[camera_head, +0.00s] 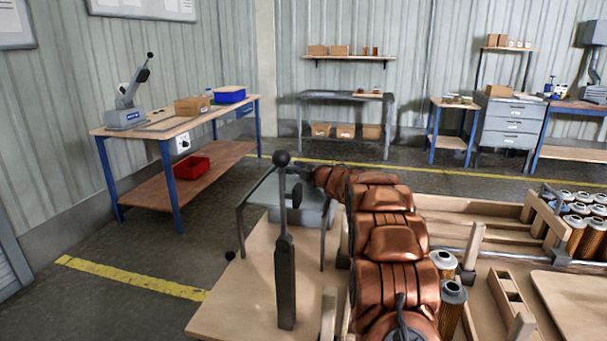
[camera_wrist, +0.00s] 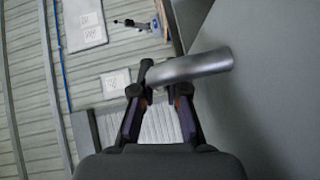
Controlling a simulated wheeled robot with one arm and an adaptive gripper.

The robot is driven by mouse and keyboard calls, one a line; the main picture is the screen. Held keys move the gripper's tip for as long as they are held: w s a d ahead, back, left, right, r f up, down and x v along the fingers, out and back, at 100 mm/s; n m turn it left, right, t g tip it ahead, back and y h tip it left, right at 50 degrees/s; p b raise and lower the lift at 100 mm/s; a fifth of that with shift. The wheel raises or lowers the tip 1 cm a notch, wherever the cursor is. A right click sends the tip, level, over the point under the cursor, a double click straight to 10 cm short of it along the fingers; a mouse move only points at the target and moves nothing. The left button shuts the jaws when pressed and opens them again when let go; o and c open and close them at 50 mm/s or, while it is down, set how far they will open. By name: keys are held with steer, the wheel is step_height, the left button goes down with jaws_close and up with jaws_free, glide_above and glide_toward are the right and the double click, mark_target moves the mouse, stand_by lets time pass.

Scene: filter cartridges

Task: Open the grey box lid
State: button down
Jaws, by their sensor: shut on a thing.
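In the wrist view, my gripper (camera_wrist: 160,90) is shut on a curved grey metal handle (camera_wrist: 205,65). The handle lies across the fingertips and reaches right toward a large plain grey surface (camera_wrist: 265,95); I cannot tell whether this is the lid. In the head view, my copper-coloured arm reaches forward and hides the gripper and the handle. A grey box-like form (camera_head: 302,216) shows partly just left of the arm, by a dark grey tabletop (camera_head: 262,190). Whether its lid is raised is not clear.
A black lever with a ball knob (camera_head: 284,240) stands upright close left of my arm. Filter cartridges (camera_head: 452,296) and wooden racks (camera_head: 478,240) are on the right. A blue-legged bench (camera_head: 165,125) stands at the left wall. The floor (camera_head: 130,245) at left is free.

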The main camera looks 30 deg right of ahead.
steer(key=shift+s+a+r+b, duration=0.1)
steer(key=shift+s+a+b, duration=0.15)
steer(key=shift+a, duration=0.35)
steer(key=shift+s+a+b, duration=0.15)
steer(key=shift+a+b, duration=0.15)
steer(key=shift+a, duration=0.3)
steer(key=c, duration=1.6)
jaws_free()
steer(key=shift+o, duration=0.7)
steer(key=shift+w+a, duration=0.1)
steer(key=shift+a, duration=0.1)
steer(key=shift+o, duration=1.4)
steer(key=shift+d, duration=0.4)
steer(key=shift+s+d, duration=0.15)
steer(key=shift+s, duration=0.05)
steer(key=shift+s, duration=0.1)
